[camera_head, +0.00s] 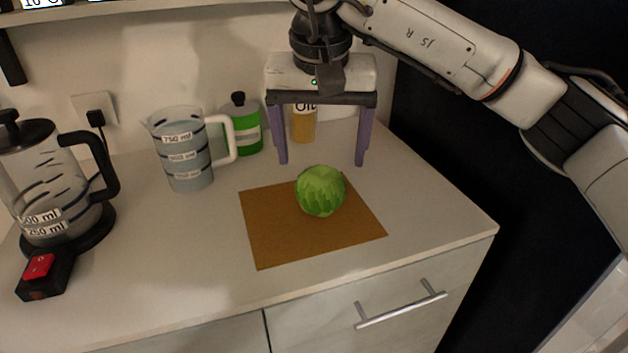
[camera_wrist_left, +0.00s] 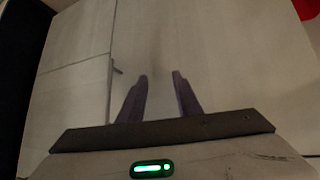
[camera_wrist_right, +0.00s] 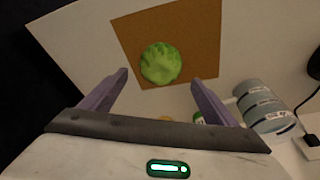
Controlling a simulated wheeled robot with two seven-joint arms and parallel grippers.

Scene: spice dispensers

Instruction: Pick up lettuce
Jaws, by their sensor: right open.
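The lettuce (camera_head: 321,191) is a round green head on a brown board (camera_head: 275,245) on the counter. My right gripper (camera_head: 322,162) is open with its purple fingers pointing down, behind and above the lettuce in the head view. In the right wrist view the lettuce (camera_wrist_right: 161,63) lies on the board (camera_wrist_right: 198,27), beyond the fingertips of the open right gripper (camera_wrist_right: 158,78). Nothing is between the fingers. My left gripper shows only in the left wrist view (camera_wrist_left: 160,78); its fingers stand a little apart with nothing between them, facing pale cabinet fronts.
A measuring jug (camera_head: 188,165) stands left of the board, with a green bottle (camera_head: 243,130) and an oil bottle (camera_head: 303,124) behind. A kettle (camera_head: 40,190) and a red switch box (camera_head: 42,272) are at far left. The counter's right edge is near the board.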

